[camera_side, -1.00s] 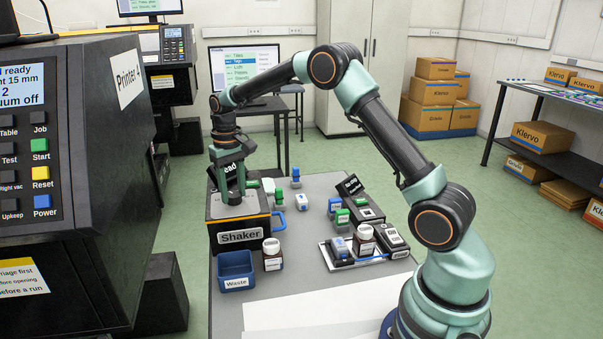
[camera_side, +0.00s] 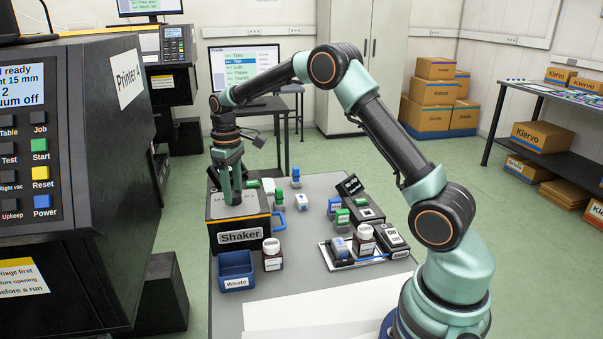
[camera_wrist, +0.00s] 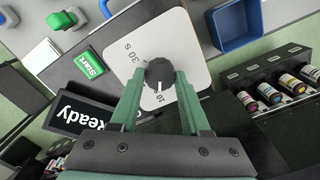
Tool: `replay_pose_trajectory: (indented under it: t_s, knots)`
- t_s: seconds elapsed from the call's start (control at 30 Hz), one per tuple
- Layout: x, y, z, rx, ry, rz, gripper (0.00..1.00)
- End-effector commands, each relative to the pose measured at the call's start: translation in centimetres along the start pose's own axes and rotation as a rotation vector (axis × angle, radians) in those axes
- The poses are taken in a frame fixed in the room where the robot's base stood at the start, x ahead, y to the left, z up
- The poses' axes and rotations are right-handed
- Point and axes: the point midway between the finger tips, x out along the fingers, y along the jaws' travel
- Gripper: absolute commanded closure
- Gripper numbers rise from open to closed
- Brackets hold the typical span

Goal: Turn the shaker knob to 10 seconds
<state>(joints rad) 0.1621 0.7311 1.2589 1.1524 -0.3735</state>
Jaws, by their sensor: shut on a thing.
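The shaker (camera_side: 239,237) is a black box with an orange stripe and a "Shaker" label, at the left of the table in the side view. Its round black knob (camera_wrist: 159,70) sits on a white dial plate (camera_wrist: 187,42) in the wrist view. The marks "30 s" and "10" show on the plate; another mark is mostly hidden by a finger. The knob's pale pointer line faces the "10" mark. My gripper (camera_wrist: 159,82) is shut on the knob, one green finger on each side. In the side view my gripper (camera_side: 232,195) points down onto the shaker's top.
A green Start button (camera_wrist: 90,64) and a "Ready" display (camera_wrist: 78,114) are beside the dial. A tray (camera_side: 338,265) with bottles lies to the right.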

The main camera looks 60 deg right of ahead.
Motion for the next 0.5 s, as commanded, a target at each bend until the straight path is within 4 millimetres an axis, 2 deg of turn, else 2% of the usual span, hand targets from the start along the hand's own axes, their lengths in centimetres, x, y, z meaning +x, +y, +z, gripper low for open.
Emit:
replay_pose_trajectory:
  t_s: [0.27,0.3,0.37,0.4,0.5]
  knots:
    - [-0.16,0.05,-0.08,-0.003,0.004,0.002,1.00]
    - [-0.16,0.05,-0.08,-0.003,0.004,0.002,0.50]
    - [-0.14,0.04,-0.08,-0.003,0.004,0.001,0.27]
    - [-0.13,0.04,-0.07,-0.003,0.003,0.001,0.23]
    - [-0.09,0.03,-0.05,-0.002,0.002,0.001,0.23]
